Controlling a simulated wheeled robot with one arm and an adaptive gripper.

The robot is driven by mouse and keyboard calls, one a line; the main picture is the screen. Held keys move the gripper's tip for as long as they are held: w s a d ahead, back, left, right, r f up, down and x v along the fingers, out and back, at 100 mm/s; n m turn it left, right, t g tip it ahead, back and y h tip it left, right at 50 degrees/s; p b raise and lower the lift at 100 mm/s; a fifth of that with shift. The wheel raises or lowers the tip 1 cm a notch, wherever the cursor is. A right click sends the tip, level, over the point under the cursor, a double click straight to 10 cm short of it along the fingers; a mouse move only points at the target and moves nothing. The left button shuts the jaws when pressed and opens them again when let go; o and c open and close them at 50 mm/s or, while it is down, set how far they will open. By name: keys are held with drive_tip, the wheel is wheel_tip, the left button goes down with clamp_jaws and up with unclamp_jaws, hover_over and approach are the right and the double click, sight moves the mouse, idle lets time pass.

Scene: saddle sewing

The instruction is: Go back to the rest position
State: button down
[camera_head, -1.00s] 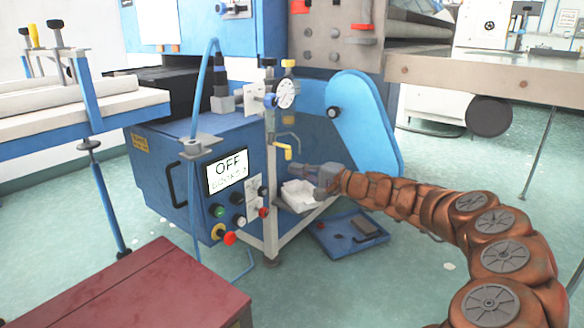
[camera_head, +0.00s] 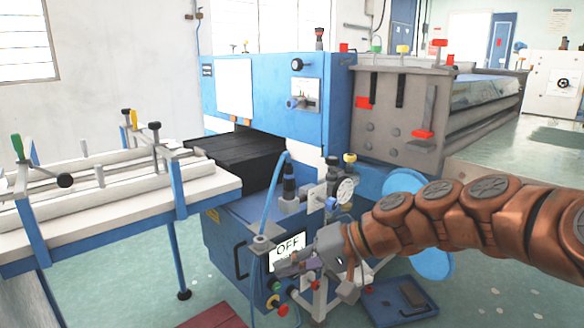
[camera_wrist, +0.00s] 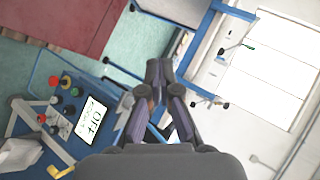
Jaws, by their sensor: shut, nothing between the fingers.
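My gripper (camera_head: 281,269) is at the end of my brown arm, in front of the blue machine's control panel in the head view. It covers part of the panel below the display (camera_head: 289,246), which reads OFF. In the wrist view my gripper (camera_wrist: 158,66) points away from the camera, its fingertips together with nothing between them. The display (camera_wrist: 91,119) and the panel's coloured buttons (camera_wrist: 67,92) show to the left of the fingers there. I cannot tell the exact gap between the gripper and the panel.
A white-topped roller table (camera_head: 120,206) with blue legs stands at left. A dial gauge (camera_head: 345,190) and a blue hose (camera_head: 272,205) rise near my gripper. A blue tray (camera_head: 385,306) lies on the floor. A dark red box top (camera_head: 213,318) shows at the bottom.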

drive_tip(key=s+d+r+n+g+h+p, duration=0.1)
drive_tip(key=s+d+r+h+p, duration=0.15)
drive_tip(key=s+p, duration=0.4)
drive_tip(key=s+d+r+g+h+p, duration=0.1)
drive_tip(key=s+d+r+h+p, duration=0.15)
drive_tip(key=s+p, duration=0.35)
drive_tip(key=s+d+r+m+h+p, duration=0.1)
drive_tip(key=s+d+r+h+p, duration=0.2)
drive_tip(key=s+d+p, duration=0.3)
drive_tip(key=s+d+r+g+h+p, duration=0.1)
drive_tip(key=s+d+r+h+p, duration=0.2)
drive_tip(key=s+d+p, duration=0.3)
drive_tip(key=shift+s+d+m+g+h, duration=0.3)
drive_tip(key=shift+s+d+m+h, duration=0.1)
drive_tip(key=shift+s+d, duration=0.65)
drive_tip(key=shift+s+a+r, duration=0.1)
drive_tip(key=shift+a, duration=0.05)
